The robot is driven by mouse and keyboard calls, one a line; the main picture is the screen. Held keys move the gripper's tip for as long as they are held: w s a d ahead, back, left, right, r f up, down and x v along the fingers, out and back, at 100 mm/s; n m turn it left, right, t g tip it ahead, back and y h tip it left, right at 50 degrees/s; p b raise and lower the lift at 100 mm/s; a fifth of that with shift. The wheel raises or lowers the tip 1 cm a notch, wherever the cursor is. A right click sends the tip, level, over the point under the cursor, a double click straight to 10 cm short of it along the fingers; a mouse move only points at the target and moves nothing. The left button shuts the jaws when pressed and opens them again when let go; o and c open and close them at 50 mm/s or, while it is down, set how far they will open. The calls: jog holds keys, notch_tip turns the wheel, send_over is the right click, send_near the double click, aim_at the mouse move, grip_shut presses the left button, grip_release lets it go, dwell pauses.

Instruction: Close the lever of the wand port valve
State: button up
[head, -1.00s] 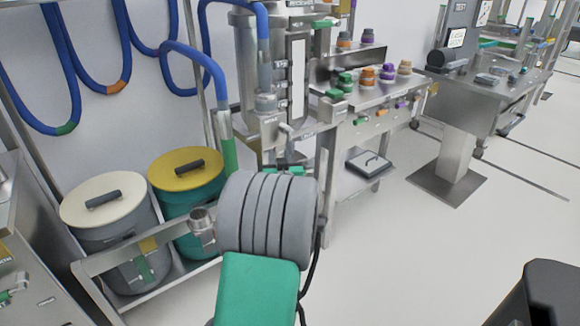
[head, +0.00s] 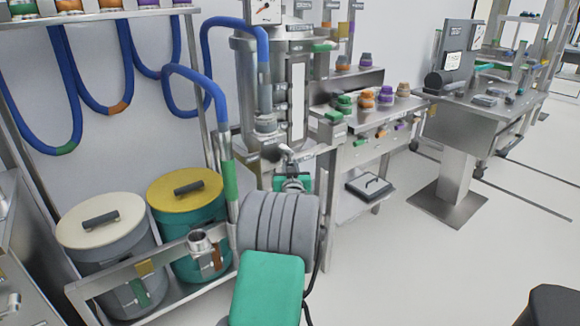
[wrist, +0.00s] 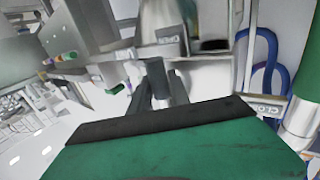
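The wand port valve (head: 286,158), a silver fitting with a small lever, sits on the pipework below the tall steel vessel in the head view. My gripper (head: 292,177) is right at it, mostly hidden behind my grey wrist and green arm casing. In the wrist view my gripper's two dark grey fingers (wrist: 159,84) stand apart. A light grey bar (wrist: 157,78) shows between them; I cannot tell whether it is the lever or whether the fingers touch it.
A blue hose (head: 264,85) and a green wand tube (head: 232,182) run left of the valve. Two lidded bins, cream (head: 101,220) and yellow (head: 186,188), stand lower left. A steel bench (head: 370,130) with coloured caps stands to the right.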

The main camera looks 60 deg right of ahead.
grip_shut()
dwell(1.1)
